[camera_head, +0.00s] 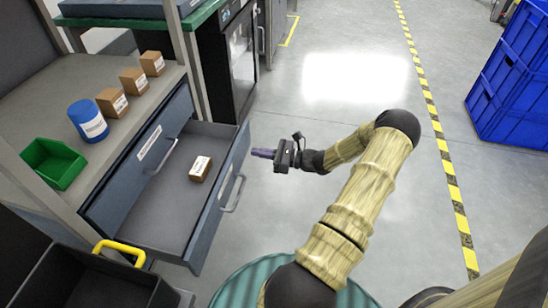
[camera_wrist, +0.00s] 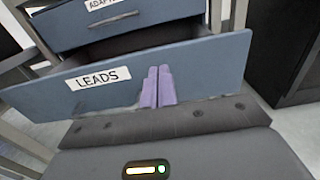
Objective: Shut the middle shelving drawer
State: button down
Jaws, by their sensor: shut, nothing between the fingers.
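The open drawer (camera_head: 212,217) is pulled well out of the shelving unit and has a blue-grey front with a handle. A small brown box (camera_head: 200,168) lies inside it. In the wrist view its front (camera_wrist: 210,65) carries the label LEADS. Above it, a drawer (camera_head: 150,155) labelled ADAP…, partly cut off, is shut; it also shows in the wrist view (camera_wrist: 115,20). My gripper (camera_head: 262,153) is beside the far end of the open drawer's front, with purple fingers (camera_wrist: 158,82) together and empty, pointing at that front. I cannot tell whether they touch it. Any drawer below is hidden.
The shelf top (camera_head: 58,113) holds several brown boxes (camera_head: 112,102), a blue canister (camera_head: 88,120) and a green bin (camera_head: 53,162). A dark container (camera_head: 85,280) with a yellow handle stands at lower left. Blue crates (camera_head: 512,85) stand far right. The floor between is clear.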

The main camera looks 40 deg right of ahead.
aim_at(237, 149)
jog(key=b+x, duration=0.1)
jog(key=x, duration=0.3)
jog(key=shift+w+a, duration=0.25)
